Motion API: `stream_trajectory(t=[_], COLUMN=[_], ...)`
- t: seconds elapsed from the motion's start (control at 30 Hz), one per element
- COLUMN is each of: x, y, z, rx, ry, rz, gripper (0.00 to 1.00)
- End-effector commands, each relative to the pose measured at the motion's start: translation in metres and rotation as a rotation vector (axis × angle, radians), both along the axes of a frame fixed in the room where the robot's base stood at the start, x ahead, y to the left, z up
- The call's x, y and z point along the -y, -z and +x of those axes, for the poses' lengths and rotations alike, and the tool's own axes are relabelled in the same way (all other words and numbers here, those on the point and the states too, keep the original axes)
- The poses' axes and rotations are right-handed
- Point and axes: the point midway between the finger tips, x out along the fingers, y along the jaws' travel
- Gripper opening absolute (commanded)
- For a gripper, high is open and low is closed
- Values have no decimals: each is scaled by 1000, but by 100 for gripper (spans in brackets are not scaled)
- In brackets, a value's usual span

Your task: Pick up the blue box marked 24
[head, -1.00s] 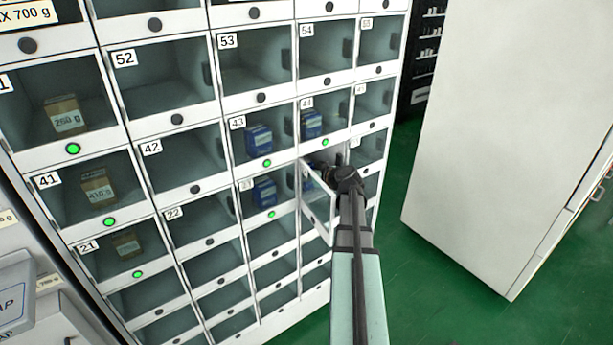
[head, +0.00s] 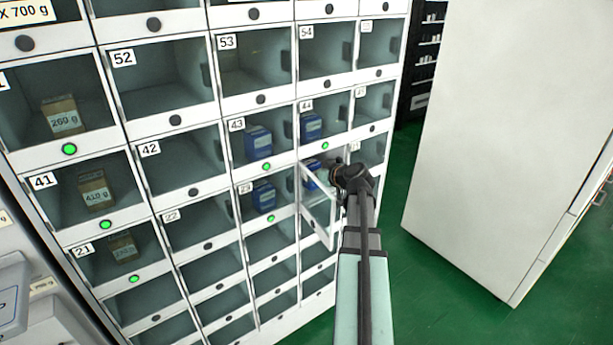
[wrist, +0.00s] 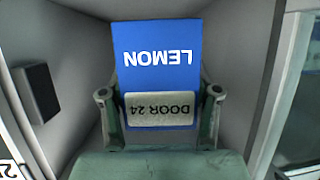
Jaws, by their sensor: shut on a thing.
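The blue box (wrist: 158,52) shows in the wrist view with the word LEMON and a grey label reading DOOR 24, upside down there. My gripper (wrist: 160,95) has one finger against each side of it and is shut on it. The box is inside its compartment, with grey walls around it. In the head view the blue box (head: 311,166) shows partly behind the open clear door (head: 318,208). My gripper (head: 331,173) reaches into that compartment from the right, and its fingertips are largely hidden.
The open door hangs out on the left of my arm. Compartments 44 and 43 above hold other blue boxes (head: 312,126) (head: 258,142), and another blue box (head: 264,195) stands to the left. A large white cabinet (head: 510,130) stands at right, with green floor (head: 430,270) between.

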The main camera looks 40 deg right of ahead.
Motion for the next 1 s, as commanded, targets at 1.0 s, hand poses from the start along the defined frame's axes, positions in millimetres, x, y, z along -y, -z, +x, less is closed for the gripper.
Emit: stream_trajectory(t=[1.0], x=[1], y=[0], z=[-150], rx=[2], ry=[-1], rz=[0], gripper=[23])
